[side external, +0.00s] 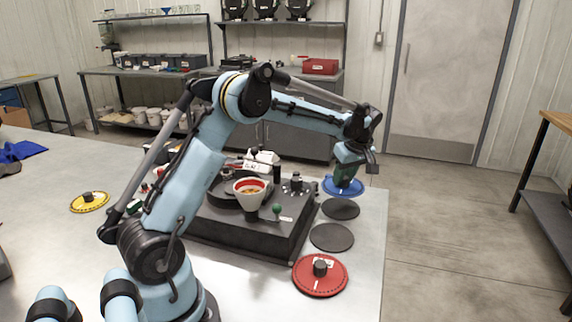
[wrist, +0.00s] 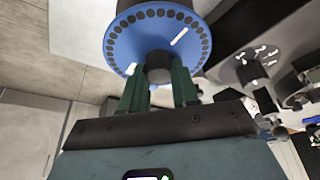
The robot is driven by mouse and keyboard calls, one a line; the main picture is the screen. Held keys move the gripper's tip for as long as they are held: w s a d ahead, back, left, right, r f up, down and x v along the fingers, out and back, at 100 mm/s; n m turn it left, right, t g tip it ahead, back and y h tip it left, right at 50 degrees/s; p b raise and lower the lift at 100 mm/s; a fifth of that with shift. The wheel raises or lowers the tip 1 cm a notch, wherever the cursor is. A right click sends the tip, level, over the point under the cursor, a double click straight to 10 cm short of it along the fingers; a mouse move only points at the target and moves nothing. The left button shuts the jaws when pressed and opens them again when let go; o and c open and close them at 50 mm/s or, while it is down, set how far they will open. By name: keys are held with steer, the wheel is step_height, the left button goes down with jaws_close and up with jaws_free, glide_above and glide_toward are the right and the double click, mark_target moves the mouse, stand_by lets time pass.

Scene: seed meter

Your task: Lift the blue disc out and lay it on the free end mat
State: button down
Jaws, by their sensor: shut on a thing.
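The blue disc (side external: 330,188) is at the table's right side, beyond the seed meter. In the wrist view the blue disc (wrist: 125,45) shows its ring of dark holes and a white mark. My gripper (side external: 345,184) is shut on its central knob; the wrist view shows both green fingers of my gripper (wrist: 158,78) around that knob. Two bare dark round mats lie nearer: one (side external: 341,209) just in front of the disc, another (side external: 332,237) nearer still. I cannot tell whether the disc touches anything beneath it. The seed meter (side external: 235,223) stands left of the mats.
A red disc (side external: 308,279) with a black knob lies at the near end of the mat row. A yellow disc (side external: 89,207) lies at the table's left. A white cup with a red rim (side external: 250,198) and a green-knobbed lever (side external: 277,209) rise from the meter. The table's right edge is close.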

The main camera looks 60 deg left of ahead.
mark_target(345, 187)
steer(key=shift+f, duration=3)
steer(key=shift+f, duration=0.5)
steer(key=c, duration=0.5)
jaws_free()
steer(key=shift+r, duration=0.1)
steer(key=shift+r, duration=2.95)
